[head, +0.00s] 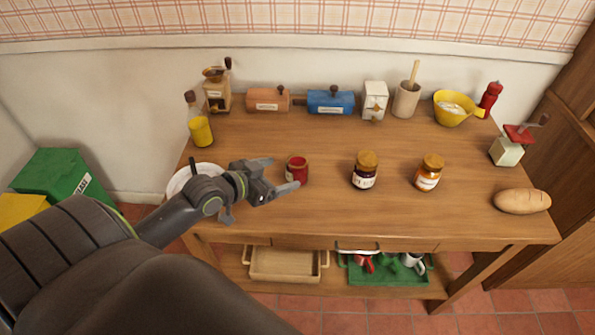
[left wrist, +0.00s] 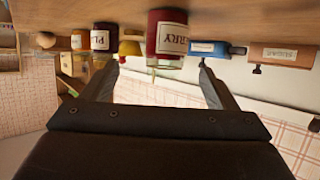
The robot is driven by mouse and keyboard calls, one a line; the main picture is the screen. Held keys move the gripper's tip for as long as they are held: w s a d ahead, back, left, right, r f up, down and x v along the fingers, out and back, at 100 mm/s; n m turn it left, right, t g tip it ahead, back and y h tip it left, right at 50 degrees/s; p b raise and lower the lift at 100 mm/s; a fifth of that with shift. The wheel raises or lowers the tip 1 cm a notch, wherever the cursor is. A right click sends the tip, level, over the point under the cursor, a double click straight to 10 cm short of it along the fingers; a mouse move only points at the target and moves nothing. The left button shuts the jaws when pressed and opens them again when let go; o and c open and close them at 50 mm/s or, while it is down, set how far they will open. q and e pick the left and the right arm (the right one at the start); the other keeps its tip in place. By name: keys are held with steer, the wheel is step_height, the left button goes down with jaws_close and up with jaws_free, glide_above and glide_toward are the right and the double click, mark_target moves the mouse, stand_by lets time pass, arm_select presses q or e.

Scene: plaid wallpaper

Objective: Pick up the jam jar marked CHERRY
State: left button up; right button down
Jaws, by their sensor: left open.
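The red jam jar (head: 297,168) stands upright on the left half of the wooden table. In the left wrist view, which is upside down, this jar (left wrist: 165,25) shows a white label whose visible letters end in "RRY". My left gripper (head: 279,174) is open and empty just left of the jar, its fingers pointing at it. In the left wrist view the jar appears between the two fingertips (left wrist: 158,65), a little beyond them. No contact shows. My right gripper is not in view.
A dark jar (head: 364,171) and an orange jar (head: 429,174) with golden lids stand to the right. A white bowl (head: 177,183) is partly behind my left arm. A yellow bottle (head: 199,130), blue box (head: 330,102) and bread loaf (head: 522,201) are also on the table (head: 330,215).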

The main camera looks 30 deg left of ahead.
mark_target(289, 168)
arm_select(q)
steer(key=x, duration=0.8)
steer(key=shift+w+a+f, duration=0.1)
steer(key=shift+w+a, duration=0.05)
steer(key=shift+a, duration=0.1)
steer(key=c, duration=1.2)
